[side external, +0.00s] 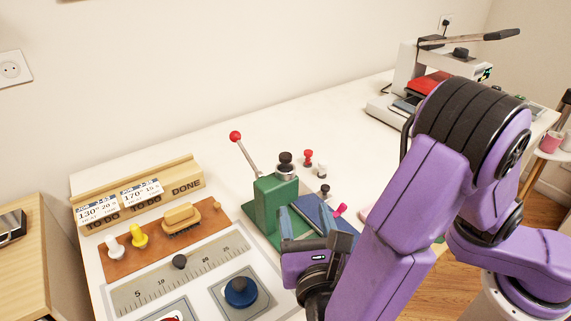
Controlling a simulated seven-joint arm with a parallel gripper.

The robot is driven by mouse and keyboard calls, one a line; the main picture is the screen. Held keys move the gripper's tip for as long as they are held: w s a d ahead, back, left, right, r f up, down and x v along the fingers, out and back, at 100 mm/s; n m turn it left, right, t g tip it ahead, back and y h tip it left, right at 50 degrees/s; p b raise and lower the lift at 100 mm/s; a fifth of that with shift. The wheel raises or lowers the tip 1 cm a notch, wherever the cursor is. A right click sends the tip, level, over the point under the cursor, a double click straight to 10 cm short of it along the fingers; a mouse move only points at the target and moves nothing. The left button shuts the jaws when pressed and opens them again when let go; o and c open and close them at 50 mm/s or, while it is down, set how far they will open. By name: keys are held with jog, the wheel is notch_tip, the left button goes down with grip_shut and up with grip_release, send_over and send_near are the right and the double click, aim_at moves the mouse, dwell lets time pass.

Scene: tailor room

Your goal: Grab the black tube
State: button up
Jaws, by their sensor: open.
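A small dark, knob-topped piece (324,190) stands on the white table behind the green press, near a white piece (321,170) and a red piece (308,158). It could be the black tube, but it is too small to tell. My gripper (308,222) is open, at the near side of the green press and nearer the camera than the dark piece. I see nothing held in it. Its fingers partly overlap the blue plate in the picture, and contact cannot be told.
The green press (275,198) with a red-knobbed lever (236,136) stands beside my gripper. A pink piece (341,210) is close to its right. A brown mat (158,234) holds a brush and pegs at left. A heat press (425,75) stands at back right.

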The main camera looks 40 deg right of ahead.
send_near(286, 162)
jog(key=x, duration=0.6)
jog(key=shift+s+d, duration=0.1)
jog(key=shift+d, duration=0.1)
jog(key=shift+x, duration=2.75)
jog(key=shift+a, duration=0.2)
jog(key=shift+c, duration=0.4)
jog(key=c, duration=1)
